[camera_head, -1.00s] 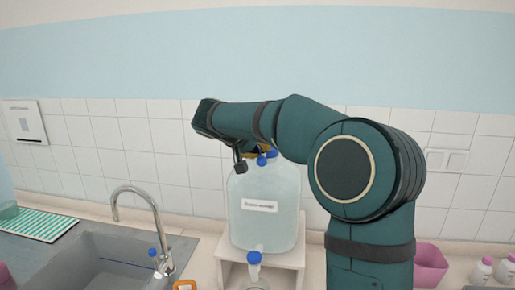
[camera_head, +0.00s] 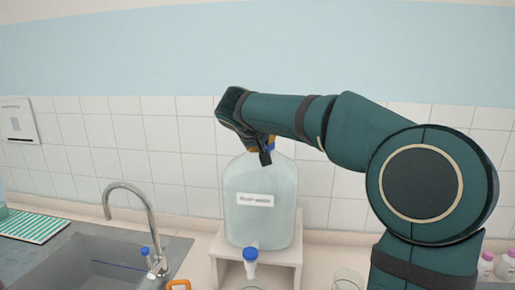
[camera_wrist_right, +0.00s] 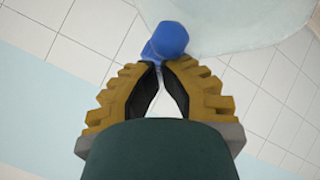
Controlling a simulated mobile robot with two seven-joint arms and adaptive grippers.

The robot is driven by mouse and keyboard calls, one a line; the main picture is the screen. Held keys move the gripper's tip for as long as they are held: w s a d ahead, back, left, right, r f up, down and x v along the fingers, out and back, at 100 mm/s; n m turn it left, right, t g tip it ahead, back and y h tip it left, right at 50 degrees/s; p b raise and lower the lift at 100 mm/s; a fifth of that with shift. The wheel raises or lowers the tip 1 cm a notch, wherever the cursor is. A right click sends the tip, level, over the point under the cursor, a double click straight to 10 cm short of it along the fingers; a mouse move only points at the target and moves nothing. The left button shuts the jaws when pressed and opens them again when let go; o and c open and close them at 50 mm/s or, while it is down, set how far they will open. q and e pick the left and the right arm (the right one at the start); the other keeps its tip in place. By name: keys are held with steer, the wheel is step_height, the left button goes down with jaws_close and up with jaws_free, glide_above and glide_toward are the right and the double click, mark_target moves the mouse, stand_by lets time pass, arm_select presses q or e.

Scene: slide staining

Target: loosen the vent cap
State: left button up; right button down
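The clear carboy (camera_head: 262,222) with a white label stands upright on a white stand. My right gripper (camera_head: 262,148) is at its top, and its dark fingers partly cover a blue cap (camera_head: 270,147). In the right wrist view the yellow-ridged fingers of my right gripper (camera_wrist_right: 161,66) converge until their tips nearly meet. The small blue vent cap (camera_wrist_right: 149,52) is right at those tips, and they look shut on it. A larger round blue cap (camera_wrist_right: 171,37) is just beyond it. My left gripper is not in view.
The white stand (camera_head: 285,252) is on the counter, with a blue-topped tap (camera_head: 250,256) at the carboy's front. A sink with a curved faucet (camera_head: 130,188) is to the left. Pink-capped bottles (camera_head: 486,262) are at the right. The tiled wall is close behind.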

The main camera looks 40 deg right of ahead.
steer(key=shift+s+d+f+n+t+y+b, duration=0.1)
steer(key=shift+s+d+n+t+y+b, duration=0.2)
steer(key=shift+d+n+t, duration=0.25)
steer(key=shift+s+d+n+t+y+b, duration=0.25)
steer(key=shift+s+n+t+y, duration=0.1)
steer(key=shift+n, duration=0.3)
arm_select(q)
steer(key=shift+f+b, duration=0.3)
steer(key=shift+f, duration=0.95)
arm_select(e)
steer(key=shift+s+d, duration=0.15)
steer(key=shift+d, duration=0.65)
